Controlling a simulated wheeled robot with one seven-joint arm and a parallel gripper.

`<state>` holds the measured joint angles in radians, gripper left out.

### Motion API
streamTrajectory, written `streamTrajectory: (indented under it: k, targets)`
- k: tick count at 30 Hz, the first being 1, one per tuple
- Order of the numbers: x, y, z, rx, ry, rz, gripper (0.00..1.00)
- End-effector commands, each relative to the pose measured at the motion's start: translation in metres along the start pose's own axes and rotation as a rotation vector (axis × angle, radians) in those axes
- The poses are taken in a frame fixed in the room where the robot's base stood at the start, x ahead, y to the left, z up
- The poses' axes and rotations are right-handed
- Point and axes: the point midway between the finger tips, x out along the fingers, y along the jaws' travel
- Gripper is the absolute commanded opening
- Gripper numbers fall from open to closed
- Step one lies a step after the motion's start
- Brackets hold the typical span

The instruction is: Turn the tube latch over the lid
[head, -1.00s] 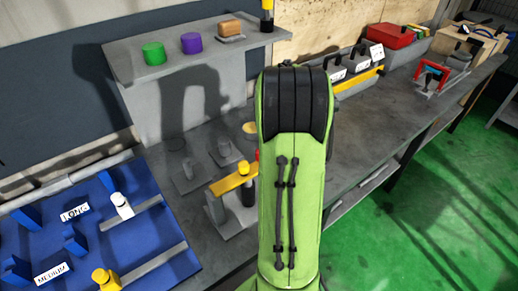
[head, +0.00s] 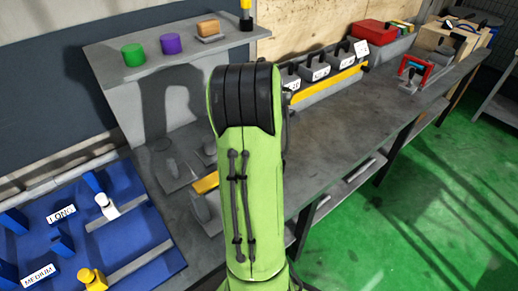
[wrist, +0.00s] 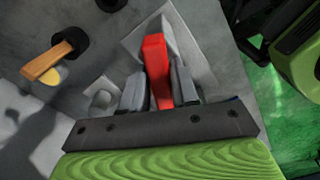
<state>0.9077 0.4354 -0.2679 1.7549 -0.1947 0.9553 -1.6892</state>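A red bar (wrist: 157,70) stands between the two grey fingers of my gripper (wrist: 160,88) in the wrist view. The fingers lie close against both its sides, with no clear gap, so my gripper looks shut on it. A grey block (wrist: 192,50) is behind the bar. Which part is the tube latch and where the lid is, I cannot tell for certain. In the head view my arm hides the gripper and the red bar. Part of a yellow bar (head: 206,182) shows just left of my arm.
An orange bar on a black knob (wrist: 47,61) is at the wrist view's left. In the head view, a blue tray (head: 130,236) lies at left. A shelf (head: 105,65) holds green and purple cylinders. The bench right of my arm (head: 335,135) is largely clear.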

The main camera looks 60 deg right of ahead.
Motion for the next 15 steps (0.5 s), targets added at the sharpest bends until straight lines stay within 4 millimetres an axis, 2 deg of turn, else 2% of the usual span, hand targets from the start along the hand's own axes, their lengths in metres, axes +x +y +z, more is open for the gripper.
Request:
streamTrajectory:
  k: [1,3,4,11,15]
  targets:
    - [-0.001,0.000,0.000,0.000,0.000,0.002,0.37]
    - [0.000,0.000,0.000,0.000,0.000,0.001,0.48]
    - [0.000,0.000,0.000,0.000,0.000,0.001,0.49]
    - [0.000,0.000,0.000,0.000,0.000,0.000,0.49]
    - [-0.016,0.001,0.000,0.000,-0.001,0.004,0.49]
